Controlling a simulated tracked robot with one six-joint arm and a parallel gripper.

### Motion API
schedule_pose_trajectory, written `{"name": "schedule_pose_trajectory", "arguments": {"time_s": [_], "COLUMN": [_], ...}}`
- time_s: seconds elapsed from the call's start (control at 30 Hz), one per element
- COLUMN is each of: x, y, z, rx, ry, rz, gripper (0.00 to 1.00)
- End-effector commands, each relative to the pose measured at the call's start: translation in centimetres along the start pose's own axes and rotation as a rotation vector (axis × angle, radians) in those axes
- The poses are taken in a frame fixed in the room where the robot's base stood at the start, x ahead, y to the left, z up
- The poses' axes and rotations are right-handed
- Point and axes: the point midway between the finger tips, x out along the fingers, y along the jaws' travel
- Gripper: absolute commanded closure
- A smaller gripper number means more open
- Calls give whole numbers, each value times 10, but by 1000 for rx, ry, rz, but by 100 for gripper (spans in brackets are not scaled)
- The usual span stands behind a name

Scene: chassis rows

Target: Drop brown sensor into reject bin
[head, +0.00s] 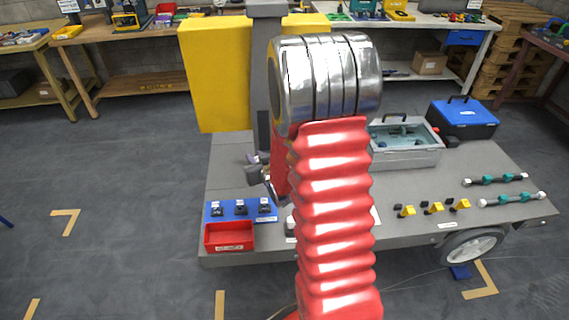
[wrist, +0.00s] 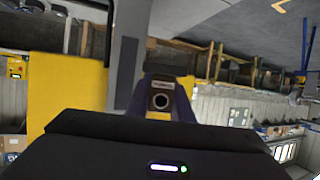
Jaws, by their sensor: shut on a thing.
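The red reject bin (head: 229,247) is a small open tray with a label, at the front left corner of the grey cart top. My gripper (head: 257,172) is raised above the cart, behind and a little right of the bin, partly hidden by my red arm. In the wrist view, a small dark block with a round lens-like face, the sensor (wrist: 161,100), is held at my gripper's end. My gripper is shut on it. Its brown colour does not show clearly. The inside of the bin looks empty.
A blue panel (head: 225,214) with several small dark parts lies just behind the bin. A grey case (head: 405,158), a blue toolbox (head: 464,123) and yellow connectors (head: 433,208) are on the right. A yellow panel (head: 217,75) stands behind.

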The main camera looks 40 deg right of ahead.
Motion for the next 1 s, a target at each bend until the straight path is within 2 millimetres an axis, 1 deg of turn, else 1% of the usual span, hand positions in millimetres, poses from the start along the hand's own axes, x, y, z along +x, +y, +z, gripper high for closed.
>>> {"name": "schedule_pose_trajectory", "arguments": {"time_s": [0.03, 0.2, 0.27, 0.4, 0.5, 0.6, 0.73, 0.83, 1.0], "x": [-1, -6, -9, -20, -29, -37, -43, -44, -44], "y": [-20, -76, -95, -141, -171, -194, -209, -212, -212], "z": [-9, -28, -34, -48, -55, -60, -63, -63, -63], "rx": [-10, -31, -38, -57, -67, -78, -84, -86, -86], "ry": [3, 3, 3, 3, 2, 2, 0, -1, -1], "rz": [-21, -73, -92, -136, -165, -188, -203, -206, -206], "gripper": [100, 100, 100, 100, 100, 100, 100, 100, 100]}}
